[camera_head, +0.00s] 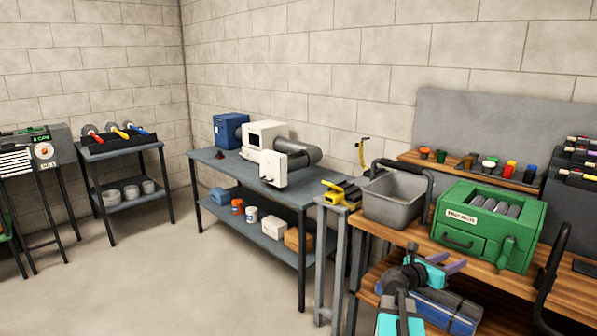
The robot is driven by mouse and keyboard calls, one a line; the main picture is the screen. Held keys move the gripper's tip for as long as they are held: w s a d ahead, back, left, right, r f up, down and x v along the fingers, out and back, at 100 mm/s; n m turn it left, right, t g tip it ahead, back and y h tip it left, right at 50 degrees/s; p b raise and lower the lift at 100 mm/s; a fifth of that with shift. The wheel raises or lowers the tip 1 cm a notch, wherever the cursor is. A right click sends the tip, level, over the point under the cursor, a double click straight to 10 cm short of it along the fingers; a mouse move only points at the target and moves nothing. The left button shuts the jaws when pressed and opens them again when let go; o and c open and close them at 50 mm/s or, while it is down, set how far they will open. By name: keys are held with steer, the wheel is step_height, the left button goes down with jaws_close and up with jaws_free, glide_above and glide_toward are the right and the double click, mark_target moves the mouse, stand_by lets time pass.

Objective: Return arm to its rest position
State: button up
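My arm rises from the bottom edge, in grey and teal. My gripper (451,260) is in front of the wooden workbench (375,228), just below and left of the green box's front. Its two purple fingers are apart, with nothing seen between them. The green box (487,226) stands on the bench and holds several grey cylinders in its top. From this view I cannot tell the distance between the fingers and the bench edge.
A grey bin (394,198) stands left of the green box. A grey table (290,195) with white machines and a cart (120,150) with brushes stand further left. The floor (180,285) at left is clear.

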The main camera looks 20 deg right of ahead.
steer(key=w+a+f+n+t+y+p, duration=0.1)
steer(key=w+a+f+n+t+y, duration=0.3)
steer(key=w+a+f+n, duration=0.6)
steer(key=w+a+f+n+t+y+p, duration=0.15)
steer(key=w+a+f+n+t, duration=0.35)
steer(key=w+a, duration=0.6)
steer(key=s+a+f+n+t+y+p, duration=0.1)
steer(key=a+f+n+y, duration=0.5)
steer(key=a, duration=0.7)
steer(key=a+f+n+t+y+p, duration=0.1)
steer(key=a+f+n+y, duration=0.2)
steer(key=a+f+n, duration=0.8)
steer(key=s+a+f+n+g+y+p, duration=0.15)
steer(key=s+a+f+n+g, duration=0.25)
steer(key=s+a+f, duration=0.4)
steer(key=s+a+f+n+g+y, duration=0.3)
steer(key=s+a+f+n+g, duration=0.15)
steer(key=s+a, duration=0.55)
steer(key=s+d+n+g+h, duration=0.1)
steer(key=s+n+g, duration=0.3)
steer(key=s, duration=0.7)
steer(key=s+d+f+n+g+h, duration=0.1)
steer(key=s+d+n+g, duration=0.2)
steer(key=s+n, duration=0.4)
steer(key=s+g, duration=0.1)
steer(key=s, duration=0.3)
steer(key=shift+g, duration=0.35)
